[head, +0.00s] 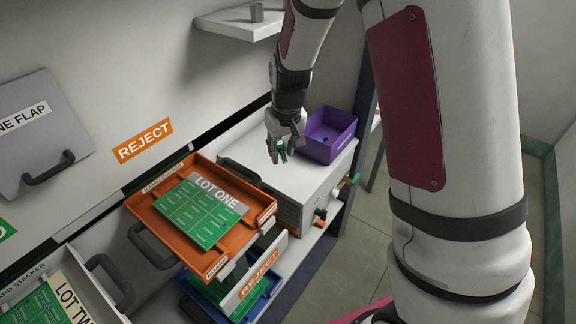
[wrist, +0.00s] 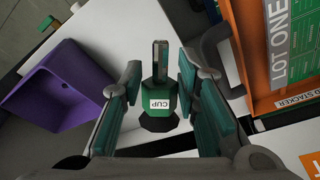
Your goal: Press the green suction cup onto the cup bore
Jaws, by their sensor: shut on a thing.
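My gripper (head: 279,152) hangs above the white top of a boxy unit (head: 295,185), beside a purple bin. In the wrist view its two teal-padded fingers stand either side of the green suction cup (wrist: 159,103), which carries a white CUP label. The gripper is shut on it. The cup has a dark many-sided piece at its near end and a slim dark stem pointing away. In the head view only a small green patch of it shows between the fingers. I cannot make out the cup bore in either view.
The purple bin (head: 329,136) stands right of the gripper; it is also at left in the wrist view (wrist: 55,90). An orange tray (head: 165,187) with a green LOT ONE board (head: 200,213) lies to the left. A wall shelf (head: 235,24) is above.

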